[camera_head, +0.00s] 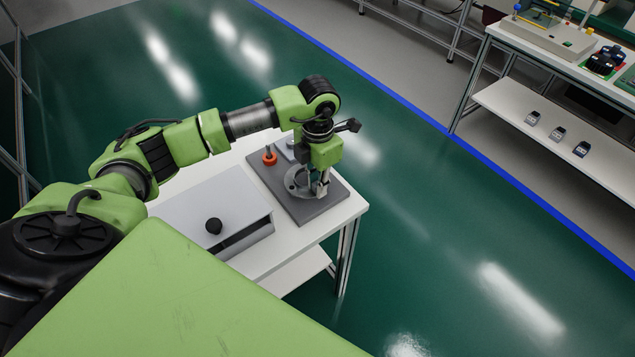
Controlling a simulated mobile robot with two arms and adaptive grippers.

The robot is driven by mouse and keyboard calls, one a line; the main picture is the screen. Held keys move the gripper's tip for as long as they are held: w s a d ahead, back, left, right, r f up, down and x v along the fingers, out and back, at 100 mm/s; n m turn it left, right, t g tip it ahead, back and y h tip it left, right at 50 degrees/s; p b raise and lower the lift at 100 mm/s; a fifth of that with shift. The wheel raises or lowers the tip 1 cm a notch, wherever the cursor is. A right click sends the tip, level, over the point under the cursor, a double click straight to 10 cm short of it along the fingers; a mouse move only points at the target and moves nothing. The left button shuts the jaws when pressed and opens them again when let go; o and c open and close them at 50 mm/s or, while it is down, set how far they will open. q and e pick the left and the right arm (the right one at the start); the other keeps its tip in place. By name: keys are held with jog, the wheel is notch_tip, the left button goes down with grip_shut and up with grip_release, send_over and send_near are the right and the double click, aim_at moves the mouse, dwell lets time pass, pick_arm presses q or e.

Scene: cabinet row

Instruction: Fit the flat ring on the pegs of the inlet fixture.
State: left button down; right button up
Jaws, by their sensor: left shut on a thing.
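The inlet fixture is a dark grey plate (312,211) on the white table, with a raised round part on it. A grey flat ring (291,184) shows at that round part, partly hidden by my left gripper. My left gripper (322,190) points down over the right side of the ring and is shut on its edge. The ring looks level and close to the plate. The pegs are too small or hidden, so I cannot tell whether they pass through it. My right gripper is not in view.
An orange-red round part (269,158) with a dark post stands at the plate's back left. A light grey box (205,205) with a black knob (213,226) sits left of the plate. The white table (290,252) has bare space in front. Another workbench (545,118) stands far right.

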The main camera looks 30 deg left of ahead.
pick_arm(q)
jog(key=shift+f+b, duration=1.2)
jog(key=shift+f, duration=0.3)
jog(key=c, duration=1.9)
grip_release()
jog(key=shift+r, duration=0.1)
notch_tip(320, 180, up, 12)
